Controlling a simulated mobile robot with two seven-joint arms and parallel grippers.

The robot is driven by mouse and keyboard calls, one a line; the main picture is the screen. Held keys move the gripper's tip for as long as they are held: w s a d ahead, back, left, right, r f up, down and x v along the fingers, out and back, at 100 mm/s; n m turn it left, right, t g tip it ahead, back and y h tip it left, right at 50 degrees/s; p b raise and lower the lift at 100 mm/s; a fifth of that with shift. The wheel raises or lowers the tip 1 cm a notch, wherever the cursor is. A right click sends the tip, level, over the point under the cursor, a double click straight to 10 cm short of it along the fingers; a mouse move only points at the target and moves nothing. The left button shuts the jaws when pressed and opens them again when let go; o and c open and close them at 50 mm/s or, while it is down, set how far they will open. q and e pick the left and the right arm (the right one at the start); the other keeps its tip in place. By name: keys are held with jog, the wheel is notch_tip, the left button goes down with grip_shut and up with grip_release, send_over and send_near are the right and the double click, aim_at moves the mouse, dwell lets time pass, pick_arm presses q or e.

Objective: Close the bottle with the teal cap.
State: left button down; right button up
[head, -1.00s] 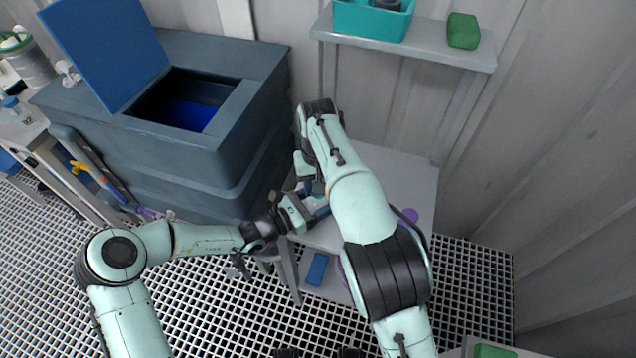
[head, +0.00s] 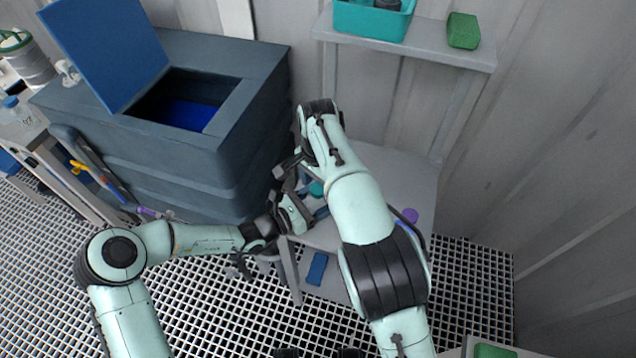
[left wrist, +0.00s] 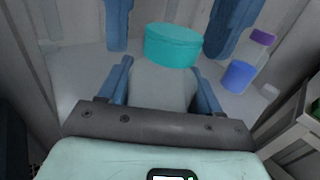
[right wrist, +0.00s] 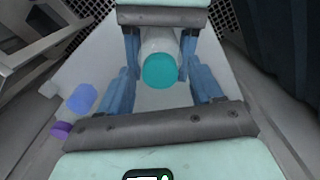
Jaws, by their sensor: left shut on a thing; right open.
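The teal cap (left wrist: 172,46) sits on the top end of a pale, translucent bottle (left wrist: 160,85). In the right wrist view the cap (right wrist: 160,71) faces the camera, with the bottle (right wrist: 160,41) behind it. Whether it is fully seated cannot be told. My left gripper (head: 308,210) is shut on the bottle body, below the cap. My right gripper (head: 298,175) is open; its blue fingers stand apart on either side of the cap, clear of it. In the head view my right arm partly hides the bottle.
A shelf (head: 430,50) with a teal bin (head: 372,22) is behind.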

jog(key=shift+r, duration=2.2)
jog(key=shift+c, duration=0.3)
jog(key=n, duration=0.4)
jog(key=shift+s+a, duration=0.1)
jog(key=shift+a, duration=0.05)
jog(key=n, duration=0.4)
jog(key=shift+a+r+n, duration=0.1)
jog(key=shift+r+n, duration=0.25)
jog(key=shift+n, duration=0.05)
jog(key=n, duration=0.2)
jog(key=r+n, duration=0.1)
jog(key=n, duration=0.1)
jog(key=shift+r+n, duration=0.1)
jog(key=shift+n, duration=0.3)
jog(key=n, duration=0.1)
jog(key=r+n, duration=0.1)
jog(key=n, duration=0.3)
jog(key=shift+d+r, duration=0.25)
jog(key=shift+r, duration=0.05)
jog(key=shift+f, duration=4)
